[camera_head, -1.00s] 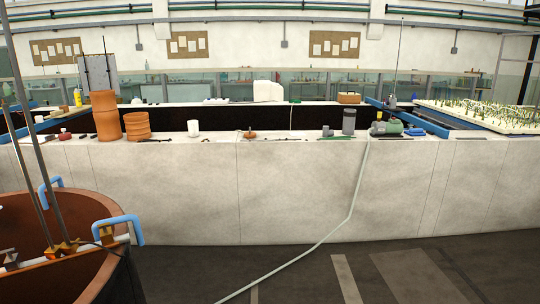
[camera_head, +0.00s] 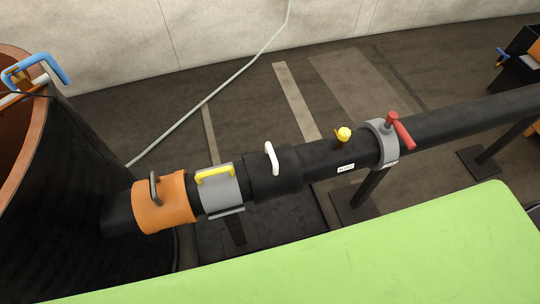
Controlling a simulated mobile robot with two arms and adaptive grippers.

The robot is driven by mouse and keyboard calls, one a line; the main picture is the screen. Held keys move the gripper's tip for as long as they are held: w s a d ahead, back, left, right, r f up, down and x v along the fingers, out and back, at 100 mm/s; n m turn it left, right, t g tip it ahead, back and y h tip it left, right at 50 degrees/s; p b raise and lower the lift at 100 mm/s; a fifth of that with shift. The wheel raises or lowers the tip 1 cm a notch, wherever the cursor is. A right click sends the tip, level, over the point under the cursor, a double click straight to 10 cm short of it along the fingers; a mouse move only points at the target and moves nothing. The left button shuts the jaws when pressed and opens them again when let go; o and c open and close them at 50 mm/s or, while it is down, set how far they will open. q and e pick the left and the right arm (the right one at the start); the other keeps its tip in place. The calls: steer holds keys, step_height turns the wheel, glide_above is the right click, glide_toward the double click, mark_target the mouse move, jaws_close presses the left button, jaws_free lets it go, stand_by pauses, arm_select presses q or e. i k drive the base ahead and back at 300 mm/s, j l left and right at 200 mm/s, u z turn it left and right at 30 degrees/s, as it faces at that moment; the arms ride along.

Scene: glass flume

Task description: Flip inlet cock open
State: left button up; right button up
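A black pipe (camera_head: 455,119) runs from the tank at left to the right edge. A red lever (camera_head: 404,134) sits on a grey collar (camera_head: 383,152) around the pipe, angled down to the right. To its left, a small yellow knob (camera_head: 344,133) stands on a brass fitting. A small white label (camera_head: 346,168) is below the knob; its print is too small to read surely. I cannot tell for certain which fitting is the inlet cock. Neither gripper is in view.
Orange (camera_head: 164,203) and grey (camera_head: 221,189) sleeves with handles, and a white handle (camera_head: 271,158), are on the pipe further left. The brown-rimmed tank (camera_head: 60,200) fills the left. A lime-green surface (camera_head: 400,250) covers the lower foreground. A pale hose (camera_head: 210,97) crosses the floor.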

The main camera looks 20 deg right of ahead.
mark_target(393, 116)
steer(key=z, duration=1.6)
